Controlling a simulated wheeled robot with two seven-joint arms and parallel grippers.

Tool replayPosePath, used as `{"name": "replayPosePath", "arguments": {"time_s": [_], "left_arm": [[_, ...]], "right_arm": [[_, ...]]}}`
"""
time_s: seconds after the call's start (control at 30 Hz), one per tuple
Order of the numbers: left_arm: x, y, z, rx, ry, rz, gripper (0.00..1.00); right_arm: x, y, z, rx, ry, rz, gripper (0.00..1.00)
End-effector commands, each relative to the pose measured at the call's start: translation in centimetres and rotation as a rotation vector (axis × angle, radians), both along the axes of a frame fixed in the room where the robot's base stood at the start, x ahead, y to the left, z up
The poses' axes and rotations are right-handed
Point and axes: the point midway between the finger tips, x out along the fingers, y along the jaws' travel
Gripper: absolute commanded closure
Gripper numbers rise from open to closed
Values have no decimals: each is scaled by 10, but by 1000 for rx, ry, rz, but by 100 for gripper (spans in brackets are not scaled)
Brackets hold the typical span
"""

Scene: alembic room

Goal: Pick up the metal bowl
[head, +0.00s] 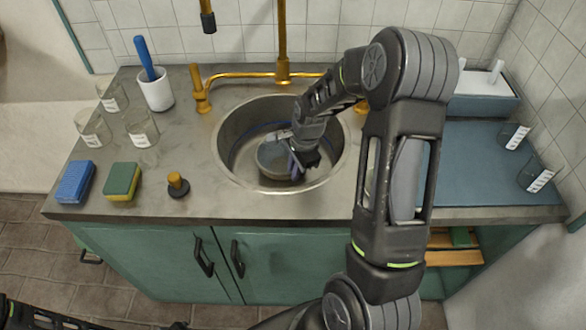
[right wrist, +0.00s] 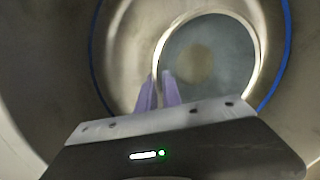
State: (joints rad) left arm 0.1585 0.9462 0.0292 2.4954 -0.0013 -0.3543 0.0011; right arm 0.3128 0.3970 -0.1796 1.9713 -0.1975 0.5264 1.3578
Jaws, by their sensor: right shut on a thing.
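The metal bowl (head: 270,158) is grey and round, inside the round sink basin (head: 232,135). In the right wrist view the bowl (right wrist: 215,62) shows its open inside and bright rim. My right gripper (head: 297,165) reaches down into the basin at the bowl's right side. In the right wrist view its purple fingers (right wrist: 160,80) are closed together on the bowl's near left rim. I cannot tell whether the bowl touches the basin floor. A dark part of my left arm shows at the bottom left of the head view, but its gripper does not show.
A brass faucet (head: 283,72) stands behind the basin. To the left are glass beakers (head: 142,130), a white cup with a blue-handled brush (head: 155,92), two sponges (head: 122,182) and a wooden-knobbed stopper (head: 178,184). A blue mat (head: 470,160) and more beakers lie right.

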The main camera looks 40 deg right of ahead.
Motion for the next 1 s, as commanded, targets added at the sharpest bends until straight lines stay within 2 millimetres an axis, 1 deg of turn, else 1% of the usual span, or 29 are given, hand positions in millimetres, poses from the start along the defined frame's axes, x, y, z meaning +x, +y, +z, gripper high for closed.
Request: {"name": "replayPosePath", "arguments": {"time_s": [0.27, 0.47, 1.0], "left_arm": [[0, 0, -1, 0, 0, 0, 100], [0, 0, -2, 0, 0, 0, 100], [0, 0, -5, 0, 0, 0, 100]], "right_arm": [[0, 1, 9, 1, 1, 2, 100], [1, 0, 22, -1, -3, 1, 100], [2, 0, 68, -1, -6, -1, 100]]}}
